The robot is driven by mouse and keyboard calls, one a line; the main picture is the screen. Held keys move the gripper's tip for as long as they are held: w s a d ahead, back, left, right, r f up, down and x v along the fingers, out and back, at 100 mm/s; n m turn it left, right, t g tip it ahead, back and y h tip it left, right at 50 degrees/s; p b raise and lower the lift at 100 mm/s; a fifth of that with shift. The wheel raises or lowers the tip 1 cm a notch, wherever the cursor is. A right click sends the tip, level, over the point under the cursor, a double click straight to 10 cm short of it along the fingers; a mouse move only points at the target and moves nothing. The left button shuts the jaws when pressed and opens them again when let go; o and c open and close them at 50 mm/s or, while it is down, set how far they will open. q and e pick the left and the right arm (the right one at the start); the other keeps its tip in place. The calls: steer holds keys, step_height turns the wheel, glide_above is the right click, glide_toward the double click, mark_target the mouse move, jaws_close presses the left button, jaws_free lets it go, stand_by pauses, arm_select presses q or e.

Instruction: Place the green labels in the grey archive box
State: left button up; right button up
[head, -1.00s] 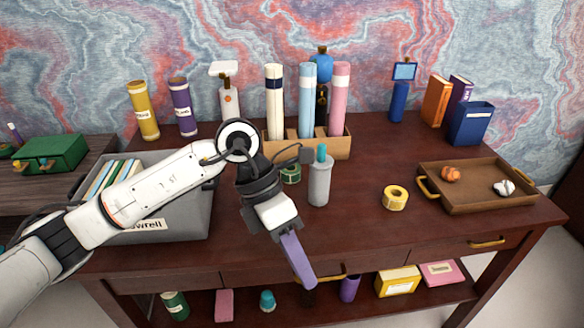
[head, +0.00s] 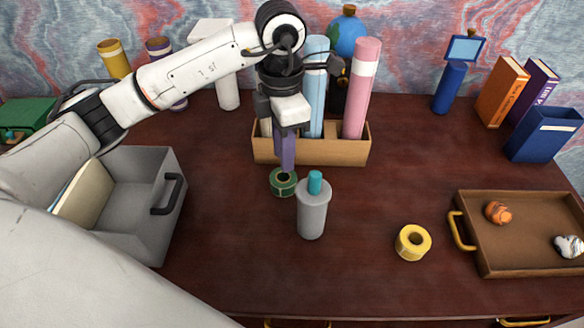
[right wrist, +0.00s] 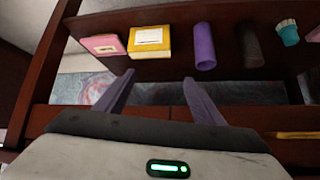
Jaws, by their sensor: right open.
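The green labels are a small roll (head: 283,182) lying on the dark desk in front of the wooden holder, just behind the grey bottle. The grey archive box (head: 150,230) stands at the left of the desk, open at the top, with folders on its left side and clear space on its right. My arm hides part of it. My left gripper (head: 287,165) points down with its purple fingers right at the roll, seen edge-on, so its opening does not show. My right gripper (right wrist: 158,98) is open and empty, in front of the desk's lower shelf.
The grey bottle (head: 313,212) with a teal cap stands close to the roll. The wooden holder (head: 345,152) with tall tubes is behind it. A yellow tape roll (head: 412,242) and brown tray (head: 530,262) are to the right. The desk's middle front is clear.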

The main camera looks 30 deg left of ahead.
mark_target(286, 184)
arm_select(q)
steer(key=shift+s+f, duration=0.15)
steer(key=shift+f, duration=0.45)
steer(key=shift+s+f, duration=0.15)
steer(key=shift+f, duration=0.45)
steer(key=shift+w+d+f+p, duration=0.15)
steer(key=shift+f+p, duration=0.15)
steer(key=shift+f, duration=1.2)
steer(key=shift+w+d+f+p, duration=0.1)
steer(key=shift+f+p, duration=0.2)
steer(key=shift+f, duration=1.15)
jaws_close()
